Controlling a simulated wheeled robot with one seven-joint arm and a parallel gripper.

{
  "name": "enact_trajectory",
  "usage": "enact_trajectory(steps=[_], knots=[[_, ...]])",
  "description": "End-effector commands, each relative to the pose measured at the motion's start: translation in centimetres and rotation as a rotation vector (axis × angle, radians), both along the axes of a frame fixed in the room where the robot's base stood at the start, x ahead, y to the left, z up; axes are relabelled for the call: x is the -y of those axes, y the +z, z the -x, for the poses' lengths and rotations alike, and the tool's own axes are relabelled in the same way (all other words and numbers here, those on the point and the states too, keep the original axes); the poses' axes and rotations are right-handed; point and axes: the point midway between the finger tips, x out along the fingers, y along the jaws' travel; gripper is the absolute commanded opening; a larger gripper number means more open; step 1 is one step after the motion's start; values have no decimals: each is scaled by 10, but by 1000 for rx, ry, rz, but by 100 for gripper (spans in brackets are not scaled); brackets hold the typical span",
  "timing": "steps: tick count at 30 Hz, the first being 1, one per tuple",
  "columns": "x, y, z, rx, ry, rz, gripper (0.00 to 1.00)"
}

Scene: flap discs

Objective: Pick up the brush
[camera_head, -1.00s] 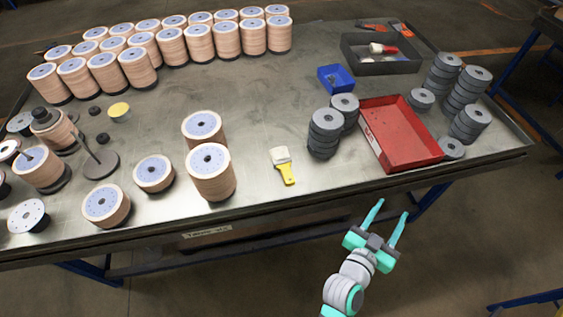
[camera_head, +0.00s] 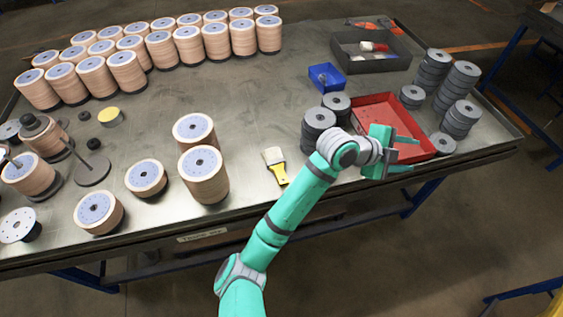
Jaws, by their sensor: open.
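The brush (camera_head: 276,166) lies flat on the metal table, near the front edge. It has a yellow handle pointing to the front and pale bristles pointing to the back. My gripper (camera_head: 414,155) is open, its turquoise fingers pointing right, over the front part of the red tray. It is well to the right of the brush and apart from it. No object shows between the fingers. My arm reaches up from the bottom of the view, passing just right of the brush.
Stacks of grey discs (camera_head: 317,125) stand between the brush and the red tray (camera_head: 372,104). More grey stacks (camera_head: 459,118) stand at the right. Tall flap disc stacks (camera_head: 203,175) stand left of the brush. A small blue bin (camera_head: 327,86) and a dark box (camera_head: 372,63) sit behind.

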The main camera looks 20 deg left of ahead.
Motion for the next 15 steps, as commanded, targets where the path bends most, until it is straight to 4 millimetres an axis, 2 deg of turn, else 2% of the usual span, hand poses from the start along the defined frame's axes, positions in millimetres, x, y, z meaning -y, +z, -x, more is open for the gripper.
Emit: enact_trajectory(steps=[1,8,11,15], knots=[[-14,-1,-3,5,-27,-75,47],[-80,-17,4,-27,-184,-408,47],[-118,-22,11,-61,-248,-550,47],[-179,-25,26,-134,-337,-739,47]])
